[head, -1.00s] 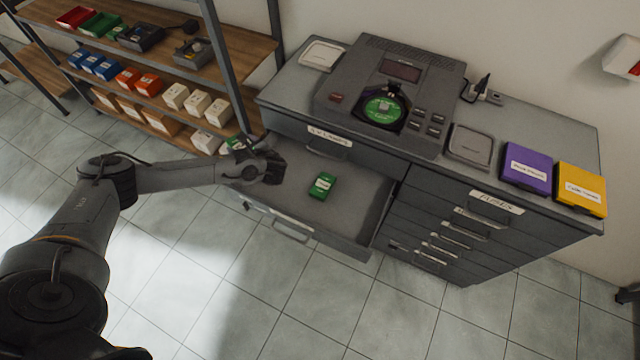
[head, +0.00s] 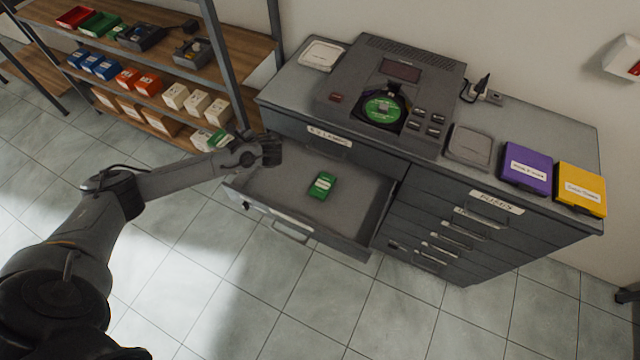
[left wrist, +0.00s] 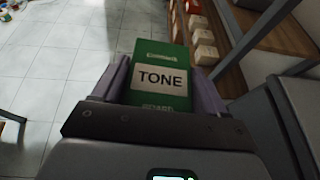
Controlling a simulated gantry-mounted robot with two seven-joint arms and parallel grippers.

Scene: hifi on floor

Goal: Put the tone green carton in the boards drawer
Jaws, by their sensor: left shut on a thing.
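The tone green carton (left wrist: 158,105), with a white "TONE" label, is between the two fingers of my left gripper (left wrist: 161,82) in the left wrist view. In the head view, the green carton (head: 220,139) partly shows behind my left forearm, above the left end of the open drawer (head: 262,190). The drawer is pulled out of the grey cabinet's left side; the label above it is too blurred to read surely. Another green carton (head: 322,185) lies inside, near the drawer's middle. My right gripper is not in view.
A grey device with a green disc (head: 383,108) stands on the cabinet top. Purple (head: 526,167) and yellow (head: 581,188) boxes lie at its right end. Closed drawers (head: 440,235) fill the cabinet's right side. A shelf with several small boxes (head: 175,96) stands at left. Much of the drawer floor is clear.

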